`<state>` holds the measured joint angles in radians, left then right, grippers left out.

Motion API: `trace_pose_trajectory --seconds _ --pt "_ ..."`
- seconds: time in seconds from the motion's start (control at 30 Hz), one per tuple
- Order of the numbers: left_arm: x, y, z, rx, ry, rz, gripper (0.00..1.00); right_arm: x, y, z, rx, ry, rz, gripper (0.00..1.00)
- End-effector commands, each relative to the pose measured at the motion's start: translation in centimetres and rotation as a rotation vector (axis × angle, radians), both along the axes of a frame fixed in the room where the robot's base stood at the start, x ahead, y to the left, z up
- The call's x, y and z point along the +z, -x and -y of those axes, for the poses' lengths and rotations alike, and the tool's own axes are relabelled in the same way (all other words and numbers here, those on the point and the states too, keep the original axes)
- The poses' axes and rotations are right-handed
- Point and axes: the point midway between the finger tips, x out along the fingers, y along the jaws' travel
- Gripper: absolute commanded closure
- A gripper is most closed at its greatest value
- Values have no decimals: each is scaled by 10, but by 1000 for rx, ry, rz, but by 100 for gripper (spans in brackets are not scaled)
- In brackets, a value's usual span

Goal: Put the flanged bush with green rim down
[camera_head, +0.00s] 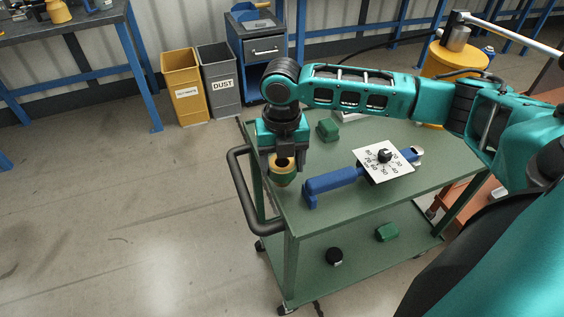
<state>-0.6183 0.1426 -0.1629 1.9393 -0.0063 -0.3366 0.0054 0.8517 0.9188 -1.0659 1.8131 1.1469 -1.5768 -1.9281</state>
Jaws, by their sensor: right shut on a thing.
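My right gripper (283,155) comes in from the right and points down near the left edge of the green cart (345,215). It is shut on the flanged bush with green rim (283,177), which shows a tan ring, a dark bore and green on its lower part. The bush appears upright or slightly tilted, in front of the cart's top near its handle. I cannot tell whether it touches the top. The fingers hide part of it. My left gripper is not in view.
A green block (328,130) stands behind. The black cart handle (245,192) is close on the left. Some bare cart top lies in front of the blue tool.

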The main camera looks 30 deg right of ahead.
Motion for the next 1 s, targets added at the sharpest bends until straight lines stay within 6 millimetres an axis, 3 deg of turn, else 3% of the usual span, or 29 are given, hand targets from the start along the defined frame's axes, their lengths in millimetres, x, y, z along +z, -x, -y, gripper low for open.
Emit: trace_pose_trajectory --seconds 0.73,0.77,1.0 --pt "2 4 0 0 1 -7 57 -11 0 0 -1 0 1 72" --pt "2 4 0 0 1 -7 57 -12 0 0 -1 0 0 30" --pt "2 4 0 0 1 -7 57 -12 0 0 -1 0 1 7"
